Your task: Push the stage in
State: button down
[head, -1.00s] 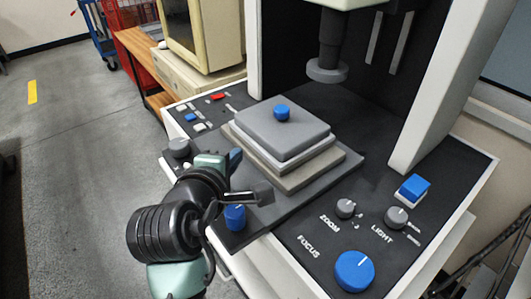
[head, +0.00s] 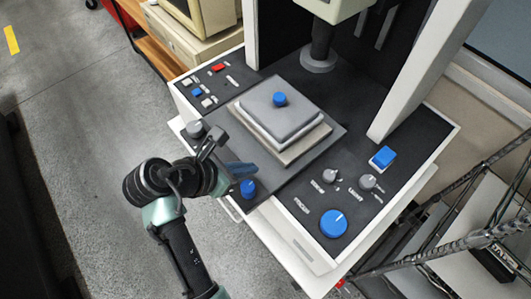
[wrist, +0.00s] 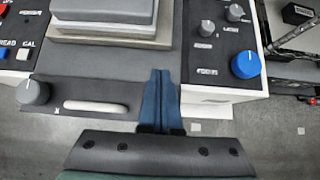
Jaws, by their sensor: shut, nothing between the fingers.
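The stage is a stack of grey plates with a blue knob on top (head: 280,99), on a wide dark grey base plate (head: 322,148) that juts past the machine's front edge. The stack's front also shows in the wrist view (wrist: 110,35).
A grey knob (head: 195,129) stands at the plate's left front corner. Control panels flank the stage, with a large blue focus knob (head: 334,223) and a blue switch (head: 383,157) on the right. The optical head (head: 318,58) hangs behind the stack.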

aim_at(314, 134)
jog(key=x, duration=1)
jog(key=w+d, duration=0.2)
jog(key=d, duration=0.1)
jog(key=w+d, duration=0.3)
jog(key=d, duration=0.1)
jog(key=w+d, duration=0.3)
jog(key=d, duration=0.1)
jog(key=shift+w+d, duration=0.1)
jog(key=shift+d, duration=0.1)
